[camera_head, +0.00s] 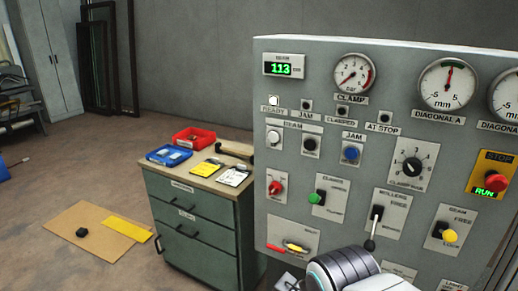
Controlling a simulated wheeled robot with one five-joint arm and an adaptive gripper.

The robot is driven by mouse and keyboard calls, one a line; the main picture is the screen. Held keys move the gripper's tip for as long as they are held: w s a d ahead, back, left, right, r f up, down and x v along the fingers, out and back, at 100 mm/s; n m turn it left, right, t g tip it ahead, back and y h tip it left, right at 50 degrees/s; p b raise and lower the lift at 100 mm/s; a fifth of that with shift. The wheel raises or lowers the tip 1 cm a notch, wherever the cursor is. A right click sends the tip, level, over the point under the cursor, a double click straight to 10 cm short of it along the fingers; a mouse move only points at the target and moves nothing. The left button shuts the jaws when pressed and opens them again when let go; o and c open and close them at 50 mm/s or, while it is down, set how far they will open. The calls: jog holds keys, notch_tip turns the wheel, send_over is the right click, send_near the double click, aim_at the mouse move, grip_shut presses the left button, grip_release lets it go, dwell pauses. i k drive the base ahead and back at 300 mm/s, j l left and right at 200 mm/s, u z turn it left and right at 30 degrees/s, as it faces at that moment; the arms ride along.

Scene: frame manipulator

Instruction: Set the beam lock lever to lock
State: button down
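The beam lever (449,235) is a short lever with a yellow knob on a plate (461,219) at the right of the grey control panel. The plate reads "BEAM" with "FREE" near its top. The knob sits below the "FREE" word, in the lower half of the plate. The lower wording is too small to read. A white and grey rounded part of my arm (342,270) shows at the bottom centre, below and left of the lever and apart from it. My gripper's fingers cannot be made out.
A green cabinet (196,238) stands to the left.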

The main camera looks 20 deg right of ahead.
aim_at(450, 236)
jog(key=z, duration=1.95)
